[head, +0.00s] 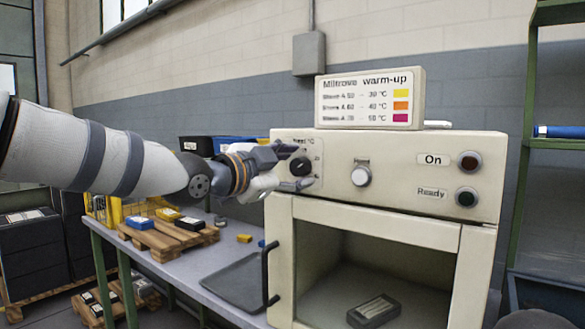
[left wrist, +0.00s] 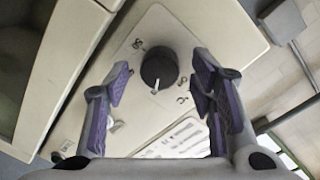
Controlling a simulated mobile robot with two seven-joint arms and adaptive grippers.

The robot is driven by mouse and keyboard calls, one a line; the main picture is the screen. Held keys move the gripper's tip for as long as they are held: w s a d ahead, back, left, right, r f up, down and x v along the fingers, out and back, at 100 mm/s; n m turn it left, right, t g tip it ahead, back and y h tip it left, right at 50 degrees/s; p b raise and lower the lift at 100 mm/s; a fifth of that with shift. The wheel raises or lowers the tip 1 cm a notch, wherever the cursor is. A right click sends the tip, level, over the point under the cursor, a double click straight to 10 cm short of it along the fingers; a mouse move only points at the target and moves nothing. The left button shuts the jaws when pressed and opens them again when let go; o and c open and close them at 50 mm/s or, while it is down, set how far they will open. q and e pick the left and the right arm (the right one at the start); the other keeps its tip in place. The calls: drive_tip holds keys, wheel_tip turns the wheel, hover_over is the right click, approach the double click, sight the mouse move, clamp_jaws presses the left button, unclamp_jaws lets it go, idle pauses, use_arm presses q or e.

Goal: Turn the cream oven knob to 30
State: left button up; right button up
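The cream oven (head: 400,150) has a dark round knob (head: 300,165) on a dial plate at its upper left. The same knob (left wrist: 159,70) shows in the left wrist view, with a short white mark on its lower edge and printed numbers around it, too blurred to read surely. A second, pale knob (head: 361,175) sits further right. My left gripper (head: 304,167) is at the dark knob. In the left wrist view my left gripper (left wrist: 161,74) is open, its purple-padded fingers on either side of the knob, with gaps visible. My right gripper is not in view.
A sign (head: 370,98) with temperatures and colour patches stands on the oven. Two lamps (head: 467,197) sit at the panel's right. The oven door (head: 278,255) has a dark handle; a dark block (head: 374,311) lies inside. A pallet (head: 170,237) with small boxes is on the bench.

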use_arm(q)
drive_tip(key=shift+s, duration=0.1)
drive_tip(key=v, duration=1.2)
